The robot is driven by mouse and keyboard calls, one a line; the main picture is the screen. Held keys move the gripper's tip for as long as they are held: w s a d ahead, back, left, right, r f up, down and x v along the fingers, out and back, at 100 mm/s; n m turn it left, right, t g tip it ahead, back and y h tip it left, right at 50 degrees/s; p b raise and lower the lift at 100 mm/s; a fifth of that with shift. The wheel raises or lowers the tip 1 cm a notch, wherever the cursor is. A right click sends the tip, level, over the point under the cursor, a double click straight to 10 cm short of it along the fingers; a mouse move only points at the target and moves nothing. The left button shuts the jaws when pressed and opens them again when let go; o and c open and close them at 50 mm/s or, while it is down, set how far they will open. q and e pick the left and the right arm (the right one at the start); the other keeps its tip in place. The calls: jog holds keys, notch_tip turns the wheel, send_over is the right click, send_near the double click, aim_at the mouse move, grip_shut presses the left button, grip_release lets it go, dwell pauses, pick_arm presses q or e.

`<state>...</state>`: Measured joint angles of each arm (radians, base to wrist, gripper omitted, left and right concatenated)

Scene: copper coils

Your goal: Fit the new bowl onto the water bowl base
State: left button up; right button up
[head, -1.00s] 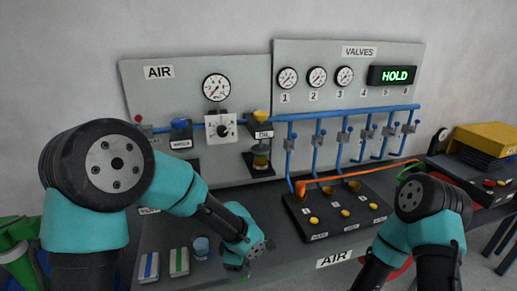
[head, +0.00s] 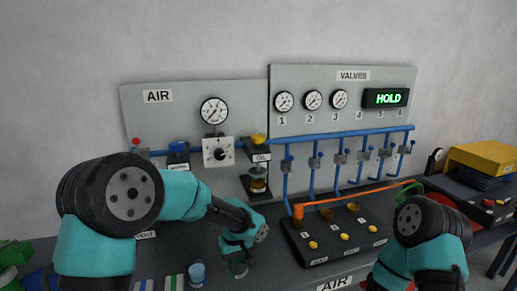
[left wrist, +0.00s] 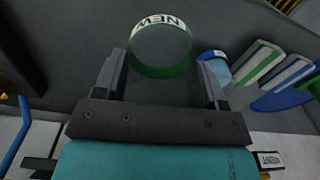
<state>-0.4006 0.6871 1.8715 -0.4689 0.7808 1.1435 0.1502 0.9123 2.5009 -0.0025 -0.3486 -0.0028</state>
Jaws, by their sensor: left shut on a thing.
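The new bowl (left wrist: 160,48) is a clear cup with a green rim and a white "NEW" label. In the left wrist view it sits between the two fingers of my left gripper (left wrist: 160,82), which is shut on it. In the head view my left gripper (head: 238,266) is above the front of the bench, right of a blue cup. The water bowl base (head: 179,149) has a blue top and a white label and is mounted on the AIR panel, up and left of the gripper. My upper arm hides what lies below it. My right gripper is out of view.
An oil unit (head: 258,170) with an amber bowl hangs right of the water base, near a regulator (head: 218,152). The blue cup (head: 197,274) and striped blocks (head: 174,283) lie on the bench.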

pick_arm(q)
jog(key=shift+w+r+m, duration=0.15)
jog(key=shift+w+m, duration=0.1)
jog(key=shift+m, duration=0.15)
jog(key=shift+a, duration=0.45)
jog(key=a+m, duration=0.6)
jog(key=a, duration=0.7)
jog(key=shift+m, duration=0.4)
